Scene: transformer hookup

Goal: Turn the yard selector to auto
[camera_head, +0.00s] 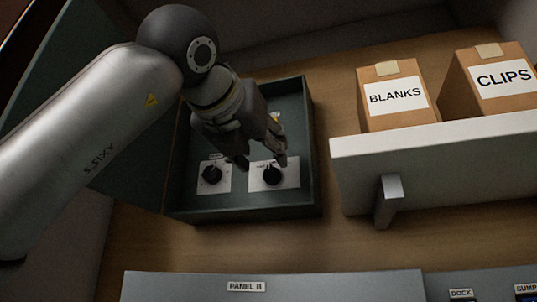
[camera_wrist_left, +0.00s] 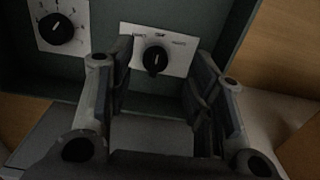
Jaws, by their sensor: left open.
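The selector (camera_head: 272,175) is a black knob on a white plate in the right part of an open dark green box (camera_head: 308,120). In the left wrist view the knob (camera_wrist_left: 155,60) points nearly straight up and down, with several small labels above it that are too blurred to read. My left gripper (camera_head: 264,162) is inside the box, just above this knob. In the left wrist view its open fingers (camera_wrist_left: 160,75) stand on either side of the knob, apart from it. My right gripper is not in view.
A second black knob (camera_head: 211,174) on a white plate sits to the left in the box; it also shows in the wrist view (camera_wrist_left: 57,29). A white shelf (camera_head: 440,145) holds boxes marked BLANKS (camera_head: 396,97) and CLIPS (camera_head: 500,80). A PANEL B console (camera_head: 270,287) lies below.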

